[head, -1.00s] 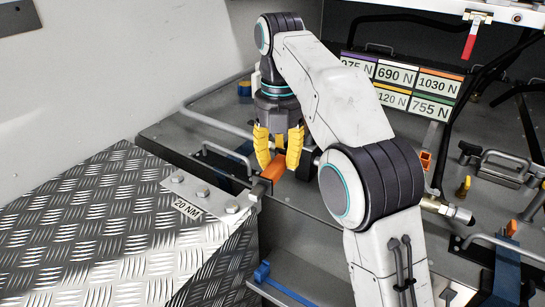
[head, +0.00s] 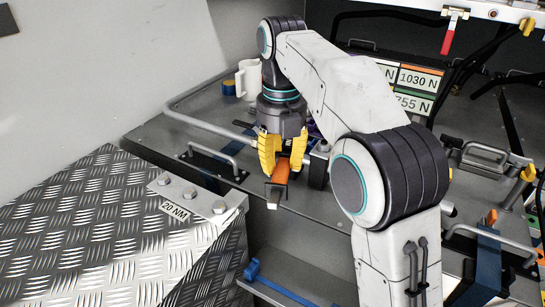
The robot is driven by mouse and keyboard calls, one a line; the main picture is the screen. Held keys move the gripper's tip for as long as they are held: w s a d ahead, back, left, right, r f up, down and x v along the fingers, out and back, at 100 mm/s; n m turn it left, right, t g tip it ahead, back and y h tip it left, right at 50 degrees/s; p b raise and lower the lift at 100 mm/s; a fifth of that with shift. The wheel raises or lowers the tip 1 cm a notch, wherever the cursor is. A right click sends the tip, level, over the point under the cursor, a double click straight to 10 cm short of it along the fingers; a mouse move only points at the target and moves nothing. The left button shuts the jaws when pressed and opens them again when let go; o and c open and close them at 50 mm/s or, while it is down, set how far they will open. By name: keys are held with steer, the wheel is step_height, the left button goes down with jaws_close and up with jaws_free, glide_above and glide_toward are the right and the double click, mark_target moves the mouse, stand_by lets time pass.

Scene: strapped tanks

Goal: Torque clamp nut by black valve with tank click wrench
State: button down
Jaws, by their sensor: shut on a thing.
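My gripper (head: 283,155) has yellow fingers shut around an orange-bodied tool (head: 282,172), which looks like the click wrench. Its dark lower end (head: 275,192) with a small pale tip points down toward the front edge of the grey deck. The rest of the tool is hidden by the fingers. I cannot pick out the black valve or the clamp nut; my arm covers much of the middle. A red-handled valve (head: 449,35) is at the upper right.
A tread-plate box (head: 120,230) at left carries a "20 NM" bracket (head: 207,205) with bolt heads. A white mug (head: 248,78), grab handles and force labels (head: 418,78) stand behind. A blue strap (head: 487,258) is at right. Below the deck edge is a grey recess.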

steer(key=shift+s+d+r, duration=0.1)
steer(key=shift+d, duration=0.15)
steer(key=d, duration=0.1)
steer(key=d+n, duration=0.2)
steer(key=shift+s+p, duration=0.25)
steer(key=shift+p, duration=0.15)
stand_by(0.4)
steer(key=shift+d+n, duration=1.2)
steer(key=shift+d, duration=0.2)
steer(key=shift+a, duration=0.15)
